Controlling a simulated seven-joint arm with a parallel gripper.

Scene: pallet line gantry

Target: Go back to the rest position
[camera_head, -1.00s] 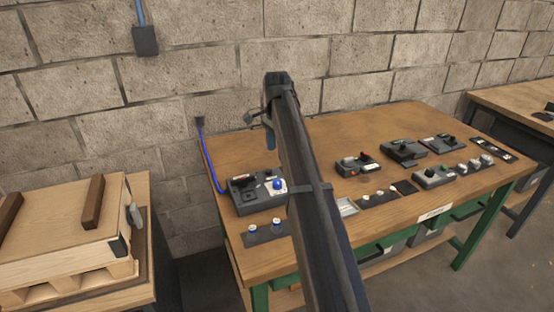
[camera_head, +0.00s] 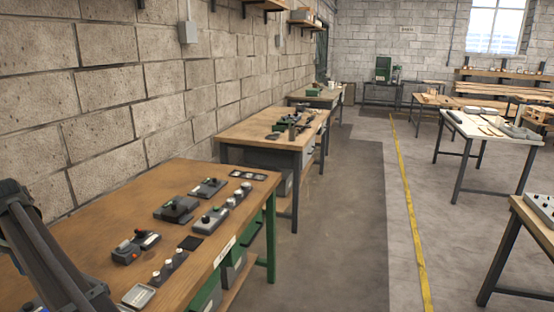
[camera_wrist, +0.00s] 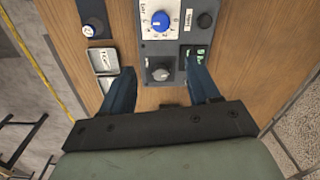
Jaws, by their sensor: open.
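My gripper (camera_wrist: 163,82) is open in the wrist view, its two blue fingers spread apart with nothing held between them. Below it is a grey control box (camera_wrist: 147,50) with a blue-centred dial (camera_wrist: 161,21) and a grey knob (camera_wrist: 160,71). The knob shows between the fingers; I cannot tell the exact height gap. In the head view only part of my arm shows at the left edge, and my gripper is out of that picture.
The wooden bench (camera_head: 115,200) carries several dark switch boxes, a black pad (camera_head: 190,243) and a small tray (camera_head: 138,296). A block wall stands behind it. More benches stand beyond. The floor aisle (camera_head: 340,225) is clear, with a yellow line (camera_head: 408,210).

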